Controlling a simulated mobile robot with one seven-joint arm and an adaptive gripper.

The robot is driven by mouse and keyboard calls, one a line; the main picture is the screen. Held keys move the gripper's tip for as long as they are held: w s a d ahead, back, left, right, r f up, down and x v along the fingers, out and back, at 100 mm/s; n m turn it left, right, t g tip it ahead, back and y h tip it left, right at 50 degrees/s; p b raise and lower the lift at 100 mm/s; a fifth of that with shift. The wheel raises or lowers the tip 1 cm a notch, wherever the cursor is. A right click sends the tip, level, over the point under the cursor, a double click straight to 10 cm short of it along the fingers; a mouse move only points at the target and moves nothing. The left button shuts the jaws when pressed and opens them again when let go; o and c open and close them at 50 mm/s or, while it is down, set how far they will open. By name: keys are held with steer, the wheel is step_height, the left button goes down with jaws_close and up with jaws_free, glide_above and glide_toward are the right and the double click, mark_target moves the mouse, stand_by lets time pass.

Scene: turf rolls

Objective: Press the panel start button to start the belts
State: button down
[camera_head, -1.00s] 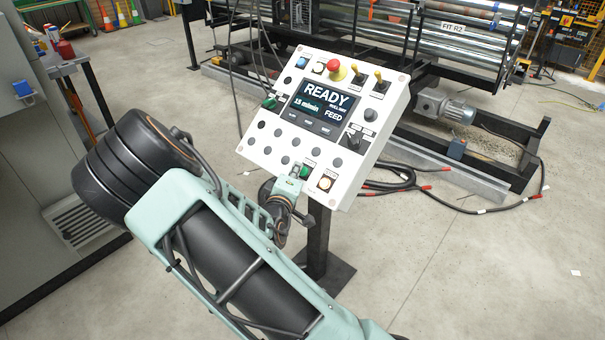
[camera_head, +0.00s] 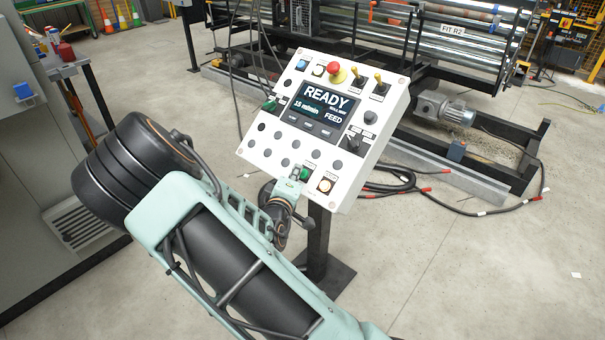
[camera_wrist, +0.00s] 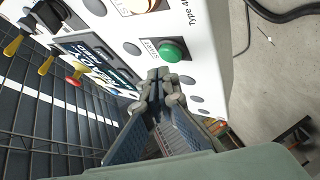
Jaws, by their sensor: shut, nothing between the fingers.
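The white control panel (camera_head: 262,152) stands tilted on a dark post, and its screen (camera_head: 320,103) reads READY. The green start button (camera_head: 304,175) is near the panel's lower edge, beside a lit white-orange button (camera_head: 327,185). In the wrist view the green button (camera_wrist: 172,51) sits on a small labelled plate, uncovered. My gripper (camera_head: 292,186) is at the panel's lower edge, just left of the green button. In the wrist view my gripper (camera_wrist: 160,76) is shut and empty, its tips just short of the green button in the picture. I cannot tell whether they touch the panel.
A red mushroom button (camera_head: 336,72) and yellow toggles (camera_head: 380,78) are on the panel's upper part. Behind it is a machine with metal rollers (camera_head: 455,45). Black cables (camera_head: 400,184) lie on the floor to the right. A grey cabinet (camera_head: 30,190) stands at left.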

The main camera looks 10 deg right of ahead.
steer(key=shift+d+f, duration=0.1)
steer(key=shift+f, duration=0.05)
steer(key=shift+w+d+f, duration=0.15)
steer(key=shift+f, duration=0.05)
stand_by(0.3)
steer(key=shift+w+d+f+b, duration=0.15)
steer(key=shift+d+f+b, duration=0.15)
steer(key=shift+b, duration=0.3)
stand_by(0.4)
steer(key=shift+a, duration=0.1)
steer(key=shift+s+a+r+p, duration=0.3)
steer(key=shift+a+r+p, duration=0.1)
steer(key=shift+r+p, duration=0.25)
steer(key=a+r+p, duration=0.1)
steer(key=s+r+p, duration=0.1)
steer(key=s+a+r+p, duration=0.1)
steer(key=p, duration=0.1)
steer(key=shift+a+r, duration=0.35)
steer(key=shift+r, duration=0.05)
steer(key=shift+f, duration=0.1)
stand_by(0.8)
